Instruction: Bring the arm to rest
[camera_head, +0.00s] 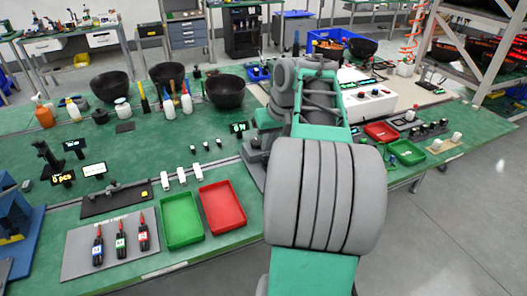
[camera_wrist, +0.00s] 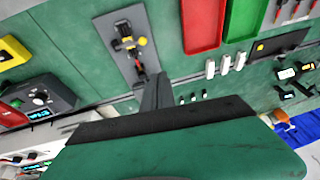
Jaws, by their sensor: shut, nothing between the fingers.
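My arm, grey and teal, reaches over the green bench (camera_head: 215,150) in the head view, folded close to the camera. Its bulky grey links fill the middle of that picture and hide part of the bench. My gripper cannot be made out there. In the wrist view my gripper (camera_wrist: 157,85) shows as dark fingers close together, shut and empty. They point over the green bench surface (camera_wrist: 75,40), near a grey plate (camera_wrist: 112,28) with a small black and yellow device on it. Nothing is held.
A red tray (camera_head: 222,207) and a green tray (camera_head: 182,220) lie left of my arm, beside a grey mat with several screwdrivers (camera_head: 120,243). Black bowls (camera_head: 225,91) stand further back. A white instrument box (camera_head: 365,98) is behind my arm. Floor is clear at lower right.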

